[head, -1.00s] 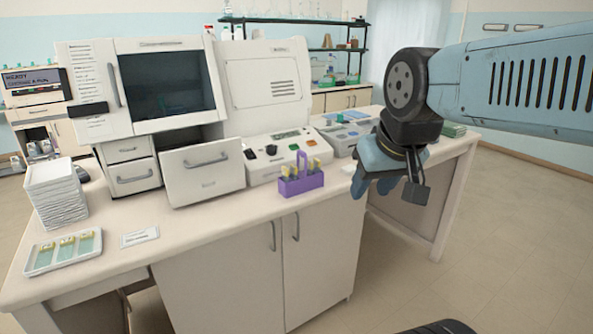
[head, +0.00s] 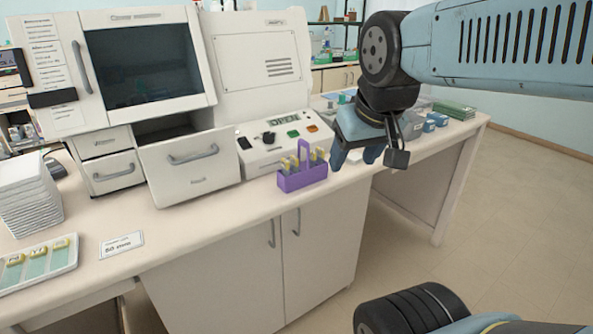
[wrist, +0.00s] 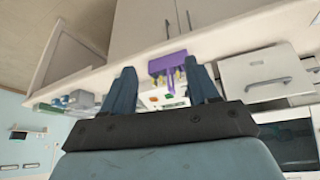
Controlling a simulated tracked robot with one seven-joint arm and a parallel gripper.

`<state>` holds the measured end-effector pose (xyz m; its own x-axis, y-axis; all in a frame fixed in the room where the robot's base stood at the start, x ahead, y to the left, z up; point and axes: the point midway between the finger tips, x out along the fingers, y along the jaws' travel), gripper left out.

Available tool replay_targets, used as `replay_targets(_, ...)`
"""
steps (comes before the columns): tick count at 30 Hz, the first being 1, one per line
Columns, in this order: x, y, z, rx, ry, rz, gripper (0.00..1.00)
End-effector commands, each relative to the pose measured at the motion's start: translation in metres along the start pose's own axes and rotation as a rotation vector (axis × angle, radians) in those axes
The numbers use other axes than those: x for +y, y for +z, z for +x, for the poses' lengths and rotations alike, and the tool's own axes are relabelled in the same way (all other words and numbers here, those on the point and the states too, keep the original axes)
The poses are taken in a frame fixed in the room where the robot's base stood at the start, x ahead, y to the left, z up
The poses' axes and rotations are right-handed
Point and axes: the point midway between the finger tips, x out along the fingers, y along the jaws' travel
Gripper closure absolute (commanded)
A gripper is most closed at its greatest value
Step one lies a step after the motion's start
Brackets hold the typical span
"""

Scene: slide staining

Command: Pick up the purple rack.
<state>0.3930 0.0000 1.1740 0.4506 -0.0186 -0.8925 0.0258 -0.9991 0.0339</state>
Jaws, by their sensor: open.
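The purple rack (head: 303,177) stands upright on the bench near its front edge, in front of the control panel of the white machine. It has a tall handle and holds several yellow-topped slides. My gripper (head: 358,160) is open and empty, to the right of the rack and apart from it in the head view. In the wrist view the rack (wrist: 169,64) shows beyond and between the two blue fingers of my gripper (wrist: 164,75). The rack's lower part is partly hidden by nothing in the head view.
The white machine (head: 262,62) stands behind the rack, with an open drawer (head: 190,165) to the left. A slide tray (head: 38,265), a label card (head: 121,244) and stacked white trays (head: 25,200) lie further left. Blue boxes (head: 436,121) stand at the right. Bench front right is clear.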

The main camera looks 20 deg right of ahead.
Motion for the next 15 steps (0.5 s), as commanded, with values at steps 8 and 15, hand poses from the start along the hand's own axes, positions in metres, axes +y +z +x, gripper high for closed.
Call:
replay_targets(8, -0.005, -0.019, 0.025, -0.237, 0.149, -0.347, 0.18)
replay_targets(15, -0.007, -0.048, 0.049, -0.481, 0.287, -0.726, 0.18)
